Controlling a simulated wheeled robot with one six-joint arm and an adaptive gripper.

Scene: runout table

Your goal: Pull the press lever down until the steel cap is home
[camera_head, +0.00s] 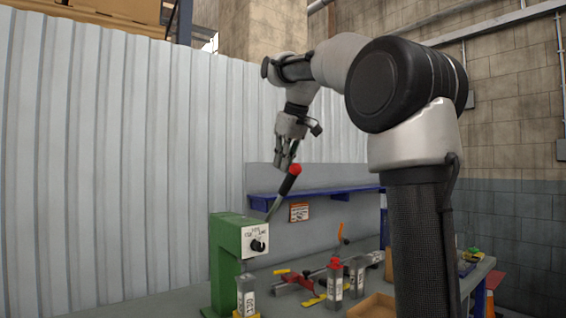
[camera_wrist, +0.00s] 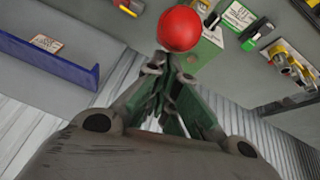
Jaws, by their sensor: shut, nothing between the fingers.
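The green press (camera_head: 222,262) stands on the table at the lower middle of the head view. Its lever (camera_head: 286,187) has a black grip and a red ball (camera_head: 295,169) and slants up to the right. My gripper (camera_head: 286,163) is shut and empty, its fingers pointing down close beside the ball. In the wrist view the red ball (camera_wrist: 180,28) appears just past the fingertips (camera_wrist: 170,62). I cannot tell whether they touch. Part of the green press body (camera_wrist: 205,48) shows behind the ball. I cannot make out the steel cap.
Several labelled grey containers, one marked (camera_head: 246,296) at the press's foot and one with a red top (camera_head: 335,282), stand on the table. Red and yellow tools (camera_head: 297,281) and a wooden tray (camera_head: 373,306) lie nearby. A blue shelf (camera_head: 335,195) runs along the wall behind.

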